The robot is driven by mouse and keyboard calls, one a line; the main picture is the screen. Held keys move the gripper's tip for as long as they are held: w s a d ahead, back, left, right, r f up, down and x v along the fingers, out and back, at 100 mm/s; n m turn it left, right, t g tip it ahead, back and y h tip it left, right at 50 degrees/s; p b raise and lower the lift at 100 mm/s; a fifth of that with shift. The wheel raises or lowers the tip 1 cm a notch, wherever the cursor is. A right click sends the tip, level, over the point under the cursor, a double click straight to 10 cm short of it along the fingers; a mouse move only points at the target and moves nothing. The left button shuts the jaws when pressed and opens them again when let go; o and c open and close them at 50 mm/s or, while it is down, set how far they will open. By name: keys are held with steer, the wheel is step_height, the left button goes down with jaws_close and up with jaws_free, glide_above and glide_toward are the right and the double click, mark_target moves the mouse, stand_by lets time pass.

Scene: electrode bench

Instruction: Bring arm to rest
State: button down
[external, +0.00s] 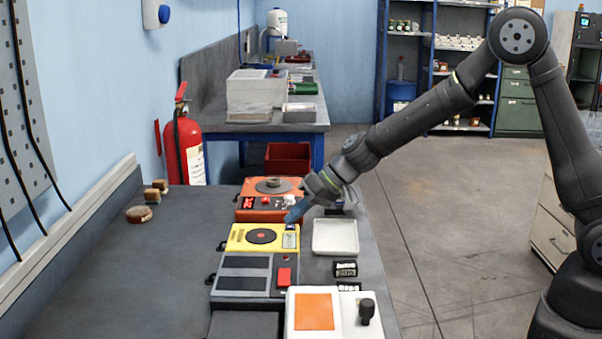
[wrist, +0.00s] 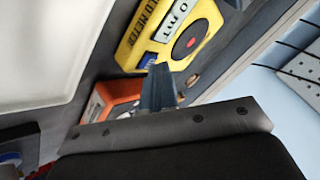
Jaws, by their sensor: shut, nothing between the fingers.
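My gripper (external: 294,213) is shut and empty at the end of my arm, which reaches in from the right over the bench. In the external view its blue-grey fingers point down and left, above the area between the yellow meter (external: 262,238) and the orange device (external: 270,199). In the wrist view the closed fingers (wrist: 158,76) show at the centre, below the yellow meter (wrist: 185,35) in the picture. The gap between fingertips and bench cannot be judged exactly.
A white tray (external: 335,237) lies right of the meter. A grey unit with a red switch (external: 284,277) and a white unit with a black knob (external: 366,309) stand nearer. The bench's left side (external: 130,270) is mostly clear. A fire extinguisher (external: 183,140) stands behind.

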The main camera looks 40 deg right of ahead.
steer(key=d+r+n+g+h, duration=0.3)
steer(key=r+n, duration=0.9)
steer(key=n, duration=0.4)
steer(key=shift+s+d+r+g+h, duration=0.3)
steer(key=shift+d+g+h, duration=0.15)
steer(key=shift+h, duration=0.25)
stand_by(1.9)
